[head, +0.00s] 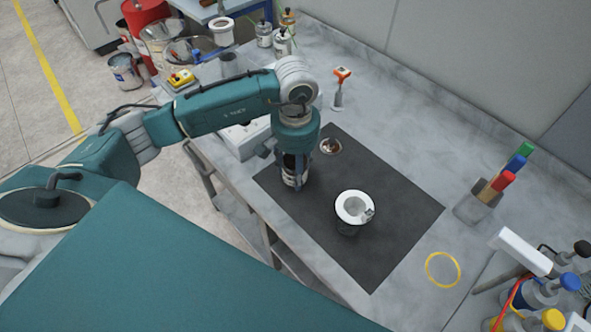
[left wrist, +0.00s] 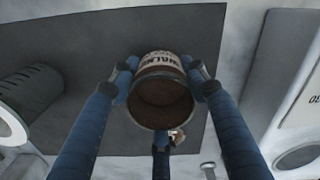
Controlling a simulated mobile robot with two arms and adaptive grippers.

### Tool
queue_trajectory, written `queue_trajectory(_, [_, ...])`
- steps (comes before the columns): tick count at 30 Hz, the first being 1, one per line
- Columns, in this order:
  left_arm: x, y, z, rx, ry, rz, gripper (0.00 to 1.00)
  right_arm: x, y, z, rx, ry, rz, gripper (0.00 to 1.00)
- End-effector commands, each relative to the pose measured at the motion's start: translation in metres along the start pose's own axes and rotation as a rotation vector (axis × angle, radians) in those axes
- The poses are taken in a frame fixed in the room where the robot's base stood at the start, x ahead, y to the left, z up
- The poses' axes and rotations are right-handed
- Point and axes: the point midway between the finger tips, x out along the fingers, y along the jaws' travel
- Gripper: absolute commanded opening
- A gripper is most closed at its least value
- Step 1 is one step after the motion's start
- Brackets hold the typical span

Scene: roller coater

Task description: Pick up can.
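The can (head: 294,178) has a pale label with dark lettering and stands upright at the left part of the dark mat (head: 400,205). My left gripper (head: 293,170) points down over it, with its fingers around its sides. In the left wrist view, the can (left wrist: 162,95) shows its open, brownish top between blue fingers (left wrist: 163,88), which appear to touch it on both sides. A third finger is below it in that view. Whether the can's base touches the mat is hard to tell. My right gripper is in neither view.
A white-rimmed dark cup (head: 355,207) stands on the mat right of the can. A small round metal dish (head: 330,146) lies behind it. A yellow ring (head: 442,269) and a holder with coloured-handled tools (head: 480,205) are at right.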

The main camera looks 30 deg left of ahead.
Motion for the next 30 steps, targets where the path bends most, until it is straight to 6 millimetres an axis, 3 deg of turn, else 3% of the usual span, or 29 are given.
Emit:
queue_trajectory(1, [0.0,0.0,0.0,0.0,0.0,0.0,0.21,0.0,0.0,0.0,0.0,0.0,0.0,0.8])
queue_trajectory(2, [0.0,0.0,0.0,0.0,0.0,0.0,0.15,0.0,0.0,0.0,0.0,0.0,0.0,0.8])
queue_trajectory(11, [-0.002,0.0,-0.001,-0.001,0.001,0.0,0.15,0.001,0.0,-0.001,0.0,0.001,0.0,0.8])
queue_trajectory(17, [-0.016,0.0,-0.002,0.0,0.005,0.001,0.15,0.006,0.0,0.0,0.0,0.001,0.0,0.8])
queue_trajectory(23, [-0.057,0.0,-0.003,0.001,0.01,0.002,0.15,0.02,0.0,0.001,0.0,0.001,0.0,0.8])
queue_trajectory(30, [-0.127,0.0,-0.002,0.0,0.009,0.001,0.15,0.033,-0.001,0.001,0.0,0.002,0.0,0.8])
